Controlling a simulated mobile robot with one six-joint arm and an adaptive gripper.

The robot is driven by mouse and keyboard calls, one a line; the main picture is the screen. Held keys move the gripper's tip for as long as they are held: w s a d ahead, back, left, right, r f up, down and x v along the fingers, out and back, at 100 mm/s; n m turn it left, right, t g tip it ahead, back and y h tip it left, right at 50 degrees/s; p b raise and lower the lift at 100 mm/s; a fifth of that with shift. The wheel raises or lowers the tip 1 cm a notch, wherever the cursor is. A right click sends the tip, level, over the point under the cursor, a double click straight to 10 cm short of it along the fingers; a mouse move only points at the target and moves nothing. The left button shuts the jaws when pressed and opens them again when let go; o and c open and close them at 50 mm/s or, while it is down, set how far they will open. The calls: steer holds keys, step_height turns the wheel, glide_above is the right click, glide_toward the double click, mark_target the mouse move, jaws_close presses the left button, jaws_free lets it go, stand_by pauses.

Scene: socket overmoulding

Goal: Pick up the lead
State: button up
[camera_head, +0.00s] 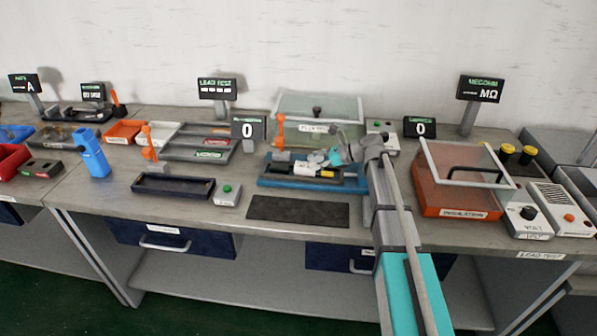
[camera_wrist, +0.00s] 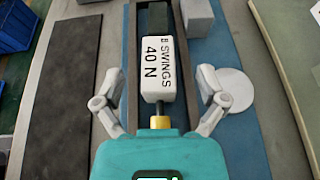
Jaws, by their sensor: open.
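No part is labelled as the lead. In the wrist view a white block (camera_wrist: 158,68) marked "8 SWINGS 40 N" lies in a dark tray (camera_wrist: 185,95), with a dark piece (camera_wrist: 154,22) at its far end. A thin black stem (camera_wrist: 159,108) and a brass-yellow collar (camera_wrist: 160,122) come out of its near end, and my gripper's teal body hides what follows. My gripper (camera_wrist: 160,78) is open, its grey fingers on either side of the block and apart from it. In the head view my gripper (camera_head: 327,157) is over the blue fixture (camera_head: 275,181) holding the tray.
A black mat (camera_head: 297,211) lies in front of the fixture. A dark empty tray (camera_head: 172,186) and a green-button box (camera_head: 228,194) stand to its left. A clear-lidded box (camera_head: 325,107) is behind, and an orange INSULATION box (camera_head: 457,193) with raised lid is to the right.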

mark_target(301, 164)
steer(key=shift+b+x, duration=0.95)
steer(key=shift+x, duration=1)
steer(key=shift+a+f, duration=0.35)
steer(key=shift+a, duration=0.2)
steer(key=c, duration=1.3)
